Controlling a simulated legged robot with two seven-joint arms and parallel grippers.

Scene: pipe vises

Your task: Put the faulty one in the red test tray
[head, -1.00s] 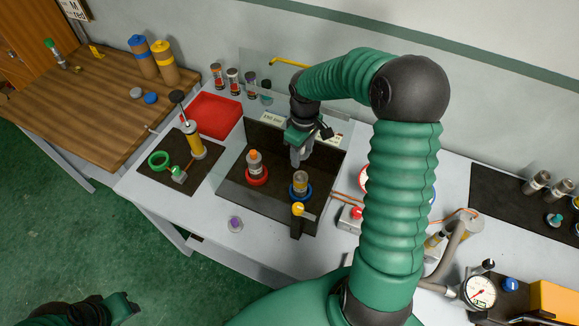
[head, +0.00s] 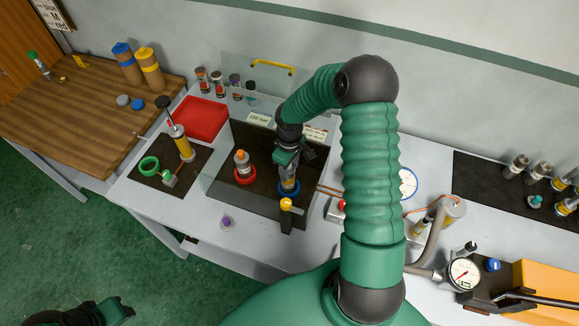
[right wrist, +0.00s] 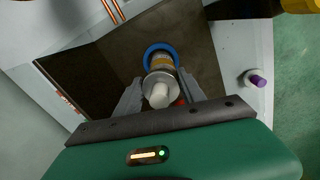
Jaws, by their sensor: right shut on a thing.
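My right gripper (head: 288,170) points down and is shut on a grey cylinder with a yellow band (right wrist: 162,62), which stands upright in the blue ring (head: 289,190). In the right wrist view the fingers (right wrist: 160,100) flank its white tip. A second cylinder, with orange and a pale top (head: 241,158), stands in the red ring (head: 246,178) to its left, clear of the gripper. The red tray (head: 200,118) lies empty further left and back. My left gripper (head: 117,308) is at the lower left, away from the table; its jaws are unclear.
A dark mat at left holds a yellow-bodied pump (head: 182,145) and a green ring (head: 149,166). Several capped cylinders (head: 218,80) stand behind the tray. A clear panel with a yellow handle (head: 272,66) is at the back. A purple-topped piece (head: 227,222) sits at the front.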

